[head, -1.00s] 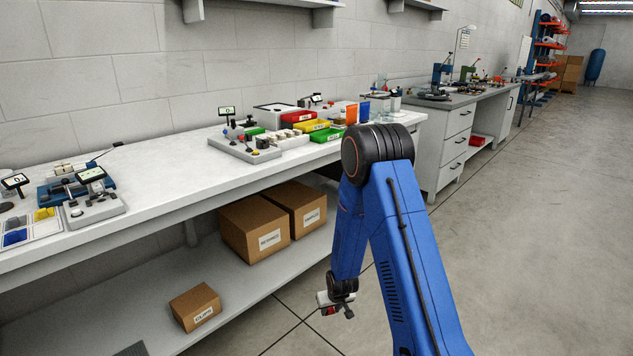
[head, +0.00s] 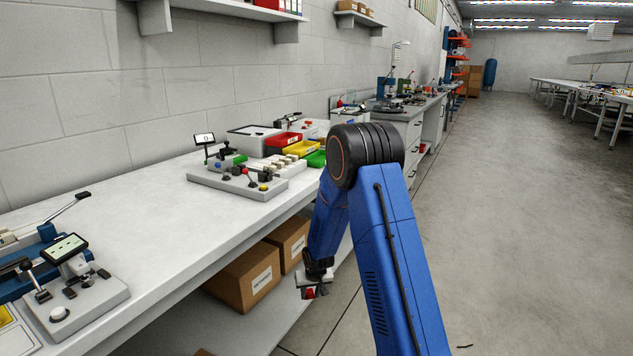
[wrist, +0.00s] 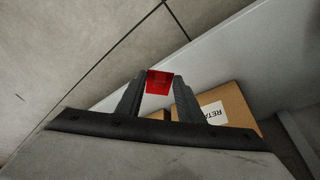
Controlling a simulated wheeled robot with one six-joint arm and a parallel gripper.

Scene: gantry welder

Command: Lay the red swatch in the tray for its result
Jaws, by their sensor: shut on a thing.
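My gripper (head: 310,291) hangs low in front of the bench, below the benchtop's front edge. It is shut on the red swatch (wrist: 158,82), which shows as a small red square between the fingertips in the wrist view. On the bench, a red tray (head: 282,140), a yellow tray (head: 301,148) and a green tray (head: 316,158) stand in a row, well above and beyond the gripper. My arm hides part of the area to the right of the green tray. The tray labels are too small to read now.
A grey test fixture (head: 235,185) with a small display stands left of the trays. Another device with a screen (head: 66,248) is at the near left. Cardboard boxes (head: 245,278) sit on the shelf under the bench. The floor aisle (head: 500,220) at right is clear.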

